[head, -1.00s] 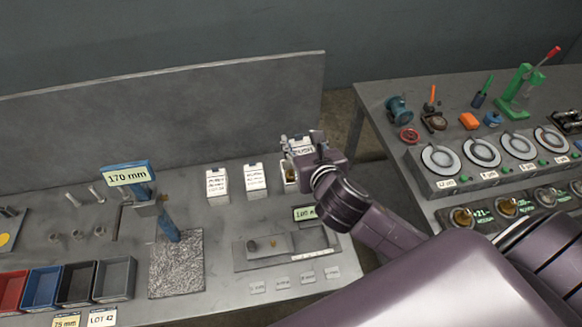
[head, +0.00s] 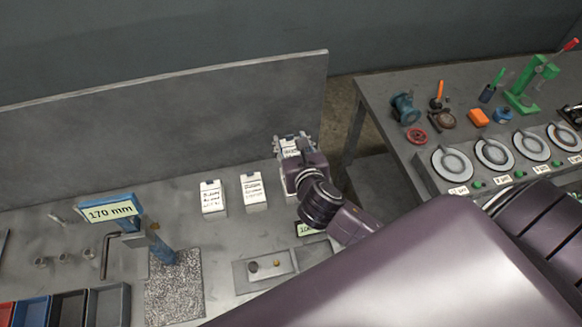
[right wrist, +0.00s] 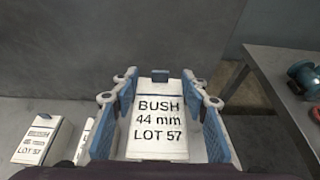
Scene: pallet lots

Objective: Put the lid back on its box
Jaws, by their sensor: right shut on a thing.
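My right gripper (head: 292,142) is over the back right of the bench. The lid's label also shows in the head view (head: 290,150). Two white labelled boxes, a left one (head: 212,199) and a right one (head: 254,193), stand upright to the left of the gripper. The gripper and wrist cover the spot below the lid, so I cannot tell whether the lid touches a box. My left gripper is not in view.
A grey back panel (head: 170,118) rises behind the boxes. A blue stand with a 170 mm sign (head: 110,213) and several bins (head: 108,305) are at the left. A second bench (head: 385,125) with dials and a green press stands across a gap to the right.

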